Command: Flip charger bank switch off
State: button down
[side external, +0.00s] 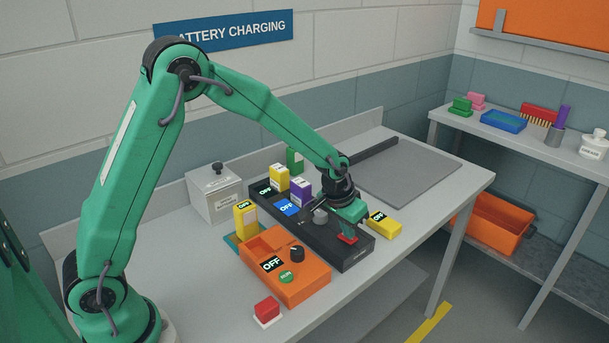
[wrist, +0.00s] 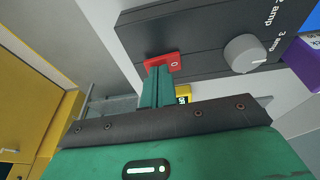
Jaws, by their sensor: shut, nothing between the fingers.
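The charger bank (side external: 340,254) is a long black box on the grey bench, with a grey dial; it fills the top of the wrist view (wrist: 200,45). Its red rocker switch (side external: 347,239) is at the near right end, and shows in the wrist view (wrist: 172,62) with a white O mark at its right end. My gripper (side external: 347,233) is shut and empty, pointing down at the switch. In the wrist view its green fingertips (wrist: 158,70) overlap the lower edge of the switch and hide part of it. I cannot tell whether they touch or press it.
An orange charger box (side external: 310,287) with a dial stands in front of the bank. A yellow battery (side external: 383,223) lies right of it; yellow and purple batteries (side external: 301,190) stand at the bank. A red block (side external: 267,309) is near the front edge.

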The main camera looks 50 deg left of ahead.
jog(key=shift+r, duration=0.1)
dwell(0.3)
jog(key=shift+r, duration=0.65)
jog(key=a+v, duration=0.2)
jog(key=v, duration=1)
jog(key=shift+w+r, duration=0.25)
